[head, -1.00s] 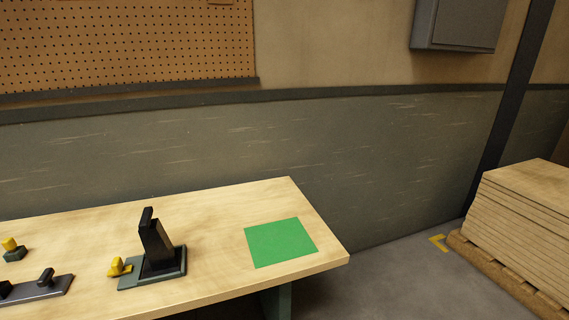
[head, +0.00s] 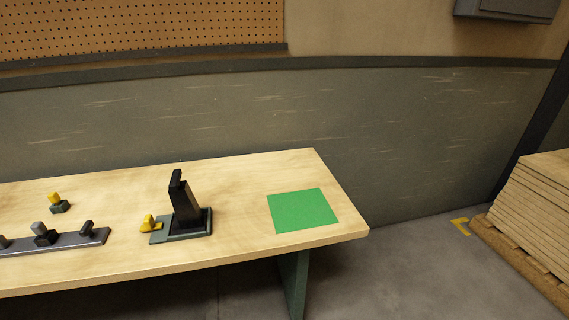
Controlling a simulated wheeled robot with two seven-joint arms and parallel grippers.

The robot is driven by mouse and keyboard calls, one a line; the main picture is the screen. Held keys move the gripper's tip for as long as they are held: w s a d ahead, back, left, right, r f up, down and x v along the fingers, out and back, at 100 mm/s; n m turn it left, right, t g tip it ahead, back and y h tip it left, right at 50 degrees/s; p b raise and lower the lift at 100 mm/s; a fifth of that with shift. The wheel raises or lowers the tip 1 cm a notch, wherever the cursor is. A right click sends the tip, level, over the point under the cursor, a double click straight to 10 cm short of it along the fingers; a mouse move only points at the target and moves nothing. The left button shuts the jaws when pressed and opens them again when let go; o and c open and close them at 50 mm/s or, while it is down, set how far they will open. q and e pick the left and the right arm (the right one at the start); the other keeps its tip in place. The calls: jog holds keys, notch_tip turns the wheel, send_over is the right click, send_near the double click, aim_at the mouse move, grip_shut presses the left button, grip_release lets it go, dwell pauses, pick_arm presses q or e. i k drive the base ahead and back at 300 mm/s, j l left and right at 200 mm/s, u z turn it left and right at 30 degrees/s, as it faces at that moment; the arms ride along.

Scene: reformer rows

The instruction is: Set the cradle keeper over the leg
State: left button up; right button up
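I cannot tell for sure which part is the cradle keeper or the leg. A tall black piece (head: 184,203) stands upright, leaning slightly, on a green-grey base plate (head: 159,238) on the bench. A small yellow piece (head: 148,223) sits at the left end of that plate. A dark grey rail (head: 75,243) with several dark upright pieces lies to the left. Another small yellow piece (head: 54,198) stands on a dark green block (head: 60,207) behind the rail. Neither of my grippers is in view.
The wooden bench (head: 240,170) has a green square (head: 302,210) near its right end, with nothing on it. A stack of boards (head: 545,210) on a pallet stands on the floor at the right. A pegboard (head: 140,25) hangs on the wall behind.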

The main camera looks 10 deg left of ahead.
aim_at(148, 225)
jog(key=u, duration=1.35)
